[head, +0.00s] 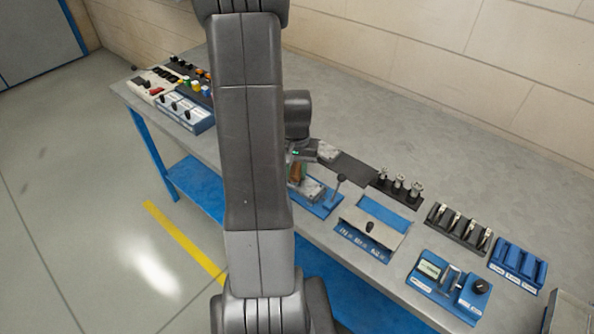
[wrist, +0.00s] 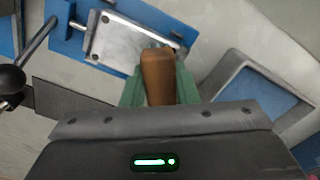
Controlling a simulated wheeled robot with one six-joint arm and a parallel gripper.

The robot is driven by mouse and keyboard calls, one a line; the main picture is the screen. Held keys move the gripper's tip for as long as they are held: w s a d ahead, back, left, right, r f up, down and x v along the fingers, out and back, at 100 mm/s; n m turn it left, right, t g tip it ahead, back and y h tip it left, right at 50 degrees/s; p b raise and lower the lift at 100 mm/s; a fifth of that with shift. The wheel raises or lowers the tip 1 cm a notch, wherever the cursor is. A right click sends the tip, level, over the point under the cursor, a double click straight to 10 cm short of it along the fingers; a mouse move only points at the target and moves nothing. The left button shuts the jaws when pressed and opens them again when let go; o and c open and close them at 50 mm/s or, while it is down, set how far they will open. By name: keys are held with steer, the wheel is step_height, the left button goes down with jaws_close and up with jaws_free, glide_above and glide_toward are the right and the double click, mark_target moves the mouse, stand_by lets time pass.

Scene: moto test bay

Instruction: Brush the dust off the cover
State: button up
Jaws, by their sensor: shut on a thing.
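My gripper (wrist: 161,92) has green fingers, shut on the brown wooden handle of a brush (wrist: 158,72). The handle also shows in the head view (head: 295,172), partly behind my arm. The brush's bristles are hidden. The cover, a grey metal plate with screws (wrist: 118,45), lies on a blue base at the top of the wrist view. In the head view the cover (head: 309,190) is just below my gripper. The handle's end overlaps the cover's edge in the wrist view; I cannot tell whether the brush touches it. Dust cannot be made out clearly.
A lever with a black knob (wrist: 10,78) stands beside the cover. A dark mat (head: 354,168) lies behind it. A grey-rimmed tray with a blue floor (wrist: 232,68) is on the other side. Blue fixtures and tool racks (head: 458,228) line the bench to the right.

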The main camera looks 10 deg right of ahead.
steer(key=r, duration=0.2)
steer(key=r+p, duration=0.1)
steer(key=shift+s+d+r, duration=0.15)
steer(key=shift+s+r, duration=0.05)
steer(key=shift+s, duration=0.05)
step_height(320, 180, up, 2)
steer(key=shift+w+r+p, duration=0.1)
steer(key=shift+w+p, duration=0.05)
steer(key=shift+p, duration=0.7)
steer(key=shift+r+p, duration=0.9)
steer(key=shift+r, duration=0.4)
